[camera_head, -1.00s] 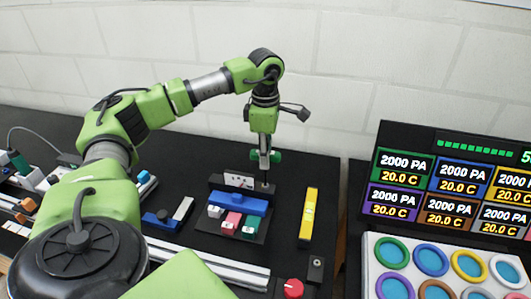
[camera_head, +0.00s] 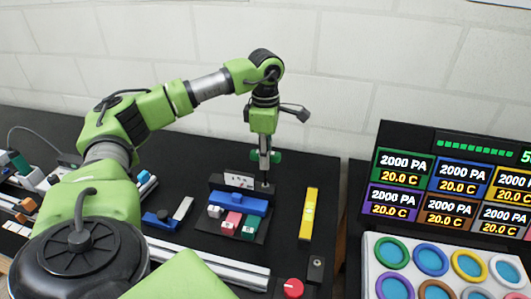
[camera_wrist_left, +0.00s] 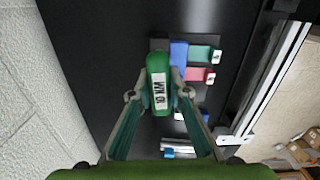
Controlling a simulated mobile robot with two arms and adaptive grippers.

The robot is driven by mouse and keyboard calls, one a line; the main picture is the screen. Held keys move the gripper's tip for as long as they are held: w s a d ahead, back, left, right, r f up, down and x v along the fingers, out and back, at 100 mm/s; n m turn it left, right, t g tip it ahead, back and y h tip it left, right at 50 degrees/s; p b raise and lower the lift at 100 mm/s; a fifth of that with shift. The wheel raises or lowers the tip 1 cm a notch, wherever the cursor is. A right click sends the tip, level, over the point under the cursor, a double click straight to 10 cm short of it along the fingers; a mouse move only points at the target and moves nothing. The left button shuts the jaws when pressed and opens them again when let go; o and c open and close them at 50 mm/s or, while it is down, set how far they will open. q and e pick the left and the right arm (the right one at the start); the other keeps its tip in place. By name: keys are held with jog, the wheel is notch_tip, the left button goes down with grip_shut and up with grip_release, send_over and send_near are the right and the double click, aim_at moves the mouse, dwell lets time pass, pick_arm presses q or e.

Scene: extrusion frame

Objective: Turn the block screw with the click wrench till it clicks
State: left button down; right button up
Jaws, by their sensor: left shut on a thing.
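My left gripper (camera_head: 264,157) is upright and shut on the green click wrench (camera_head: 277,157). In the left wrist view the wrench (camera_wrist_left: 158,66) is a rounded green body with a white label, between the two fingertips (camera_wrist_left: 158,96). Its thin dark shaft points down to the rear right corner of the dark block fixture (camera_head: 207,222). The screw is hidden at the shaft's foot, and I cannot tell whether the tip is seated in it. On the fixture sit a blue bar (camera_head: 238,203) and white, red and green pieces. My right gripper is out of view.
A yellow level-like bar (camera_head: 309,214) lies right of the fixture. A red knob (camera_head: 292,288) is in front. A blue-and-white part (camera_head: 160,219) and a metal rail (camera_head: 215,262) lie to the left and front. A display panel (camera_head: 440,175) stands at the right.

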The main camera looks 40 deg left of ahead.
pick_arm(q)
jog(key=shift+f+b, duration=0.35)
jog(key=shift+f, duration=0.25)
dwell(0.7)
jog(key=shift+m, duration=0.8)
jog(key=shift+s, duration=0.1)
jog(key=shift+m, duration=0.7)
jog(key=shift+m, duration=0.3)
jog(key=shift+n, duration=1)
